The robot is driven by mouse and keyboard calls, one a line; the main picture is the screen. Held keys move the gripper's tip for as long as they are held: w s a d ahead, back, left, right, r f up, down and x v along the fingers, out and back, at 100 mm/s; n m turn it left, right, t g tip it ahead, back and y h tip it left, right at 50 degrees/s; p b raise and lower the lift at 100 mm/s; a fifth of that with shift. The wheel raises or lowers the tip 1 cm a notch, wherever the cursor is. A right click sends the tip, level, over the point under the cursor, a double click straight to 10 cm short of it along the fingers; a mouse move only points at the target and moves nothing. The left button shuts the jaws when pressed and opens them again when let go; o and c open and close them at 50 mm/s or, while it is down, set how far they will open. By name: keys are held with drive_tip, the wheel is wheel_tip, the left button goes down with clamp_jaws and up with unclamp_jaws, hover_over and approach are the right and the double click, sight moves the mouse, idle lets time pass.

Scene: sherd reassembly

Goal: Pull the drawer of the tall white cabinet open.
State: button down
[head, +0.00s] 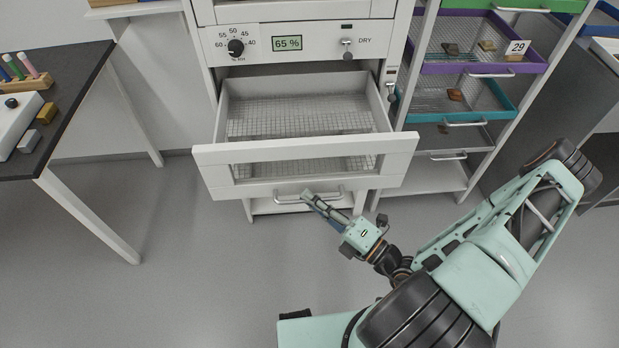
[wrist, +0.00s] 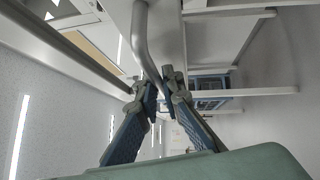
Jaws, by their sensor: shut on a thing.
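The tall white cabinet (head: 225,17) stands at the back centre in the head view. Its drawer (head: 225,105) is pulled well out, showing a mesh floor inside; its white front (head: 230,154) faces me. The drawer's grey bar handle (head: 330,197) sits at the lower edge of the front. My gripper (head: 308,197) reaches it from the lower right, near the middle of the bar. In the wrist view, the handle (wrist: 141,40) runs down between the fingertips of my gripper (wrist: 161,92), which is shut on it. The fingertips hide part of the bar.
An open shelf rack (head: 512,110) with purple and teal mesh trays of sherds stands close to the right of the cabinet. A dark-topped table (head: 70,75) is at the left. The grey floor (head: 190,265) before the cabinet is clear at the left.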

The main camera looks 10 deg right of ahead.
drive_tip(key=shift+s, duration=0.7)
drive_tip(key=c, duration=2.1)
unclamp_jaws()
